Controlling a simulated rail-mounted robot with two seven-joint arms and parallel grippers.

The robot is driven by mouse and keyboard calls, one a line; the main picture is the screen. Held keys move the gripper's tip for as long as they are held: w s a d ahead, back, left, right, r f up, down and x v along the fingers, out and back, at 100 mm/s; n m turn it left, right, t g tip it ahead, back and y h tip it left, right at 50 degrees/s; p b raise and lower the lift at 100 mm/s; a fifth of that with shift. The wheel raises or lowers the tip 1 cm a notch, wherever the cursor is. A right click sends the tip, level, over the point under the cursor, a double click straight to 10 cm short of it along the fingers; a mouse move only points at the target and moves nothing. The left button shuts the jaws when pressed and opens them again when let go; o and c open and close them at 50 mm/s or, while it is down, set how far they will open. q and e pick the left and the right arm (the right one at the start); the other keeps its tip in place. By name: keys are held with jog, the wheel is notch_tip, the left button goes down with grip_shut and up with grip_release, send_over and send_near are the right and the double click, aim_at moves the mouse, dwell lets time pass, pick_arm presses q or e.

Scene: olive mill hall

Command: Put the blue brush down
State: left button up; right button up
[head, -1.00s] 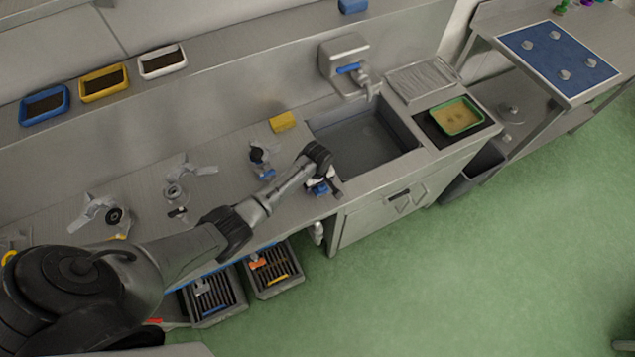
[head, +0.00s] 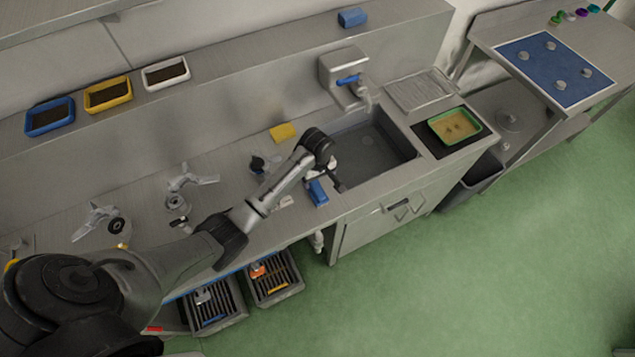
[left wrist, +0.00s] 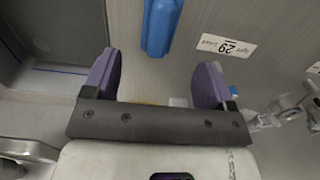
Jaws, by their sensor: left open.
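The blue brush (head: 318,192) lies on the steel worktop (head: 222,184), near the front edge and left of the sink. In the left wrist view the brush (left wrist: 160,24) shows as a blue, rounded body cut off by the top edge. My left gripper (head: 332,177) is beside and above the brush in the head view. In the left wrist view its two purple-padded fingers (left wrist: 158,78) stand wide apart with nothing between them, and the brush is beyond the tips. My right gripper is not in view.
A sink (head: 372,155) lies just right of the brush. A white number label (left wrist: 227,46) is on the worktop beside it. A yellow block (head: 284,132) lies behind the arm. Grey steel fittings (head: 190,180) stand on the worktop to the left. Slatted bins (head: 275,278) are below the front edge.

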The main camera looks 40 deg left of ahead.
pick_arm(q)
jog(key=shift+r, duration=0.85)
jog(key=s+d+f+m+t, duration=0.1)
jog(key=s+d+m, duration=0.35)
jog(key=s, duration=0.45)
jog(key=s+d+f+m+t, duration=0.1)
jog(key=s+d+f+m, duration=0.15)
jog(key=s+m, duration=0.4)
jog(key=s+d+r+m, duration=0.1)
jog(key=s+r+m, duration=0.1)
jog(key=s, duration=0.5)
jog(key=s+d+r+m+t, duration=0.1)
jog(key=s+d+r+m, duration=0.1)
jog(key=s+r, duration=0.3)
jog(key=s, duration=0.2)
jog(key=shift+s+d+r+m+t, duration=0.2)
jog(key=shift+s+d+m+t, duration=0.1)
jog(key=shift+s, duration=0.1)
